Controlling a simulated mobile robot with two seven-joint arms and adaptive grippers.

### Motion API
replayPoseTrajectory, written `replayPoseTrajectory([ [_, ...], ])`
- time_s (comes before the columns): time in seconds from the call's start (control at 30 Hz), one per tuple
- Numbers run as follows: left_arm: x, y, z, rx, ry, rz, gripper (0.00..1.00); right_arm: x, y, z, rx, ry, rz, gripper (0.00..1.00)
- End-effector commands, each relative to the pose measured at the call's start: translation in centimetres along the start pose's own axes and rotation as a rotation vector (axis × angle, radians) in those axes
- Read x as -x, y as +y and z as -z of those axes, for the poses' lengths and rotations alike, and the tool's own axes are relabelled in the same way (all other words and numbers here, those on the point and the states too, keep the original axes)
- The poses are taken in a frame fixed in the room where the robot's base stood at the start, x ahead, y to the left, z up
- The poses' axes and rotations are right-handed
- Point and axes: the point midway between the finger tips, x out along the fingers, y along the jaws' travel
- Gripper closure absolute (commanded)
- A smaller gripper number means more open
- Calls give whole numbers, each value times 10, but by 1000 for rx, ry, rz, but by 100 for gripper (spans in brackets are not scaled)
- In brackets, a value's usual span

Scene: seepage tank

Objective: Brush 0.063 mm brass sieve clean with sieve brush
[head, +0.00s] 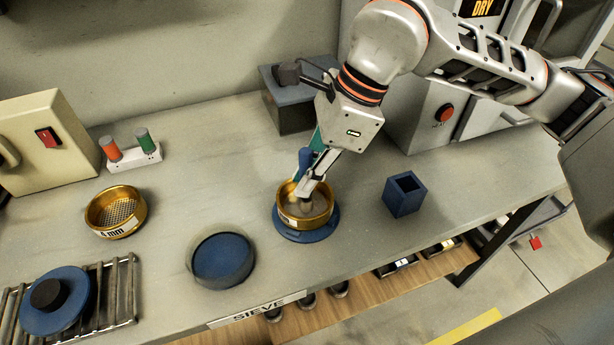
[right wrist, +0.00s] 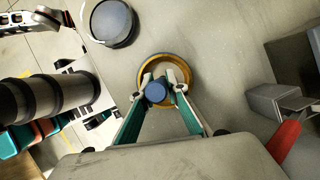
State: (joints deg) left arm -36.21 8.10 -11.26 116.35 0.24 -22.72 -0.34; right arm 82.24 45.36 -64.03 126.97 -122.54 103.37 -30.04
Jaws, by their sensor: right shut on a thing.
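The brass sieve (head: 291,214) sits on a round blue base (head: 307,236) on the bench. Its white label is too small to read. In the right wrist view it is a gold ring (right wrist: 147,72) with a pale inside. My right gripper (head: 307,188) points down over the sieve, shut on the sieve brush. The brush's blue handle (head: 304,162) stands up between the fingers, and its rounded end (right wrist: 156,92) shows in the right wrist view. The brush's lower end is inside the sieve rim; its contact with the mesh is hard to see. My left gripper is not in view.
A dark blue round pan (head: 222,259) stands left of the sieve. Farther left are another brass sieve (head: 116,212), a rack (head: 122,290) and a blue disc (head: 60,302). An open blue box (head: 404,194) stands right. A dark box (head: 291,108) stands behind my right gripper.

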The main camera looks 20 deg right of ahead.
Motion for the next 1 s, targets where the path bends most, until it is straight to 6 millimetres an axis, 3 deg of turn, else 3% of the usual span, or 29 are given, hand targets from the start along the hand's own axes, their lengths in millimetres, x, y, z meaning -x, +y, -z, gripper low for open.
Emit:
replayPoseTrajectory([
  [1.0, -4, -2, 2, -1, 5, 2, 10, -1, -25, -4, 0, -1, 1, 100],
])
